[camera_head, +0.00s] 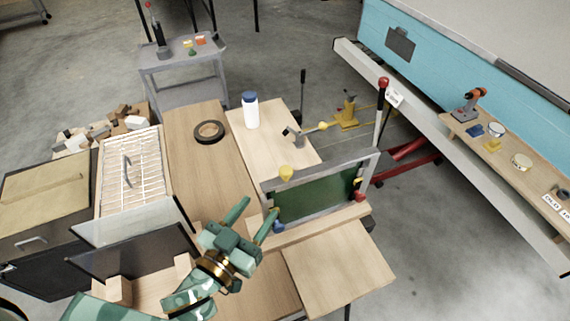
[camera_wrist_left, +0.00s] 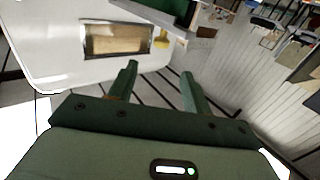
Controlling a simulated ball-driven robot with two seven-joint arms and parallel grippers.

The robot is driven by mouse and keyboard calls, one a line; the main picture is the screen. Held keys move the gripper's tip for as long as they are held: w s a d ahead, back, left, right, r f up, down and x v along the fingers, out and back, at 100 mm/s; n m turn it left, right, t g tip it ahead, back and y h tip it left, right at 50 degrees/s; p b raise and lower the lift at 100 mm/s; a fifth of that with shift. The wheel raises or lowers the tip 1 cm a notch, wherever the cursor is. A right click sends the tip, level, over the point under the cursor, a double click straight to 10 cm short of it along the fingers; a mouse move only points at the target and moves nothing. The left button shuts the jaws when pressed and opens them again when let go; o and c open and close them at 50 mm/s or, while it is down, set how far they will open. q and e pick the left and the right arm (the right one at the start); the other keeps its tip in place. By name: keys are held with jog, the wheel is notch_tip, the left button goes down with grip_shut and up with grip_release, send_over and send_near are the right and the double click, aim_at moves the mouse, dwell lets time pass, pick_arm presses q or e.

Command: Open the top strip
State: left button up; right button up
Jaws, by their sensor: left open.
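A green panel (camera_head: 315,203) stands in a grey frame on the wooden bench in the head view. A grey top strip (camera_head: 325,166) runs along the frame's upper edge, with a yellow knob (camera_head: 286,173) near its left end. My left gripper (camera_head: 260,208) is open and empty, just left of the frame, its fingers pointing towards it. The left wrist view also shows the open fingers (camera_wrist_left: 160,70) with nothing between them, and a yellow part (camera_wrist_left: 161,40) beyond them. I cannot tell whether the fingers touch the frame. My right gripper is not in view.
A red-topped lever (camera_head: 382,100) rises behind the frame's right end. A dark tilted panel (camera_head: 130,254) lies near my left arm. Bare board (camera_head: 340,270) lies in front of the frame.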

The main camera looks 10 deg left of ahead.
aim_at(282, 175)
pick_arm(q)
jog(key=x, duration=1.3)
jog(key=shift+f, duration=0.1)
